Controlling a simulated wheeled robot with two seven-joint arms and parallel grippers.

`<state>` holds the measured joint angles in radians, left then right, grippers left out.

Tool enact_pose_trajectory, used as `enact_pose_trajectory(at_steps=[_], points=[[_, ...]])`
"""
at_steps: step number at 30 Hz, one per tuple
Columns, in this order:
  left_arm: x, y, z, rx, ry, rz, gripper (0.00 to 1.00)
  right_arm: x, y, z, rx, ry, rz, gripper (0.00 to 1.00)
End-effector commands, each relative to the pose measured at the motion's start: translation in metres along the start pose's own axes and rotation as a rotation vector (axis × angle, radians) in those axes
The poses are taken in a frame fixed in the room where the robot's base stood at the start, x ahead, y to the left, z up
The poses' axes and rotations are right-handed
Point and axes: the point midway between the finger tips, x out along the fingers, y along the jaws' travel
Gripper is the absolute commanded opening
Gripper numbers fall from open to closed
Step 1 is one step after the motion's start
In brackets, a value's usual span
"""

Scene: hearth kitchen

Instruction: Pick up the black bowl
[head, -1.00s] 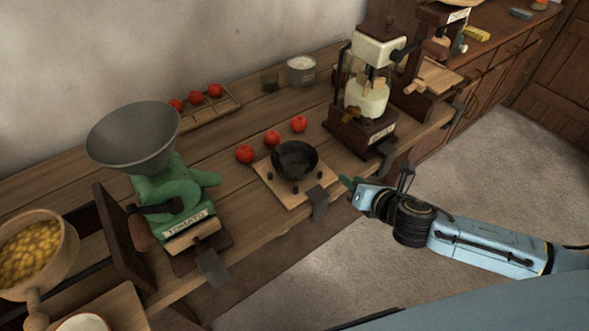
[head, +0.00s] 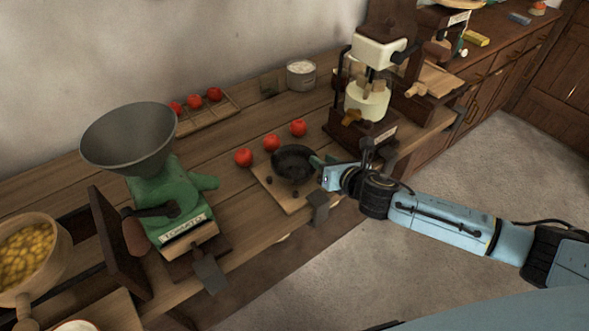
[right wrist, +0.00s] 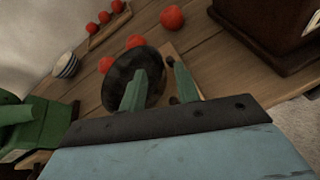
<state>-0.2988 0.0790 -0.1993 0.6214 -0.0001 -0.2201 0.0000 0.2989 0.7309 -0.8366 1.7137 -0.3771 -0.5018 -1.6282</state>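The black bowl (head: 290,161) sits upright on a small wooden board (head: 289,201) near the counter's front edge. My right gripper (head: 317,164) reaches in from the right, at the bowl's right side. In the right wrist view its green fingers (right wrist: 156,66) stand apart. One finger overlaps the dark bowl (right wrist: 119,74) and the other is just outside its rim. I cannot tell whether either finger touches the bowl. My left gripper is not in view.
Several red tomatoes (head: 271,142) lie behind the bowl. A green mill with a grey hopper (head: 130,138) stands left, and a dark-based machine with a white jar (head: 367,101) stands right. A grey clamp (head: 318,207) sits at the counter edge below the gripper.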

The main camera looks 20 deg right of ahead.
Motion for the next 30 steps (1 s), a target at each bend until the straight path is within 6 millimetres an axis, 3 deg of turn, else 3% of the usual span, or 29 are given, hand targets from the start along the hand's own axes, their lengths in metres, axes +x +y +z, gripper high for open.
enact_pose_trajectory(at_steps=[6,14,21,30], points=[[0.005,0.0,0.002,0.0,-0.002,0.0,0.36,0.026,0.0,0.0,0.001,-0.001,0.001,0.32],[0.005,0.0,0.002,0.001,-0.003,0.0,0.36,0.028,0.0,0.0,0.0,0.0,0.001,0.32],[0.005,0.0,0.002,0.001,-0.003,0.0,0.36,0.027,0.0,0.0,0.001,0.0,0.0,0.02],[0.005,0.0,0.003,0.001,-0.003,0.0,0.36,0.027,0.0,0.0,0.001,0.0,0.001,0.0]])
